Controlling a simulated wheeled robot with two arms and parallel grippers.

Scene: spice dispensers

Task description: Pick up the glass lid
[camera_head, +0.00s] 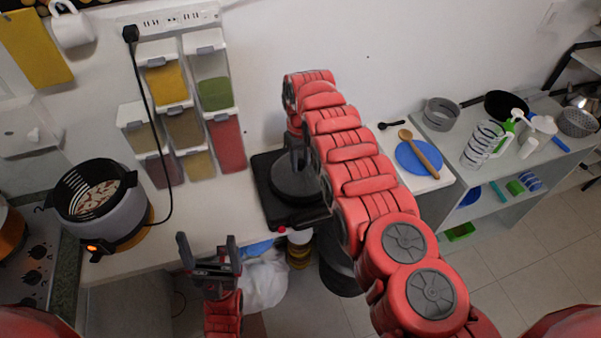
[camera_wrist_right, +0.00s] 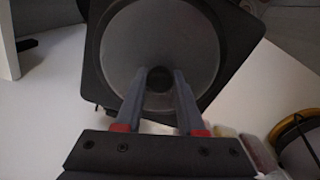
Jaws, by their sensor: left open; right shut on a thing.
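The glass lid (camera_head: 290,185) is a dark, round, see-through disc at the middle of the counter, on or just above a black square appliance (camera_head: 263,200). I cannot tell whether they touch. My right gripper (camera_head: 296,163) comes down on the lid from above. In the right wrist view the lid (camera_wrist_right: 185,42) fills the upper middle, and the right fingers (camera_wrist_right: 160,85) are closed around its dark centre knob. The right arm hides part of the lid in the head view. My left gripper (camera_head: 207,245) is open and empty, in front of the counter edge.
A grey fryer (camera_head: 103,225) with a black basket stands at the left. Spice dispensers (camera_head: 213,90) hang on the wall behind. A blue plate (camera_head: 420,160) with a wooden spoon lies right of my right arm. White counter between fryer and appliance is clear.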

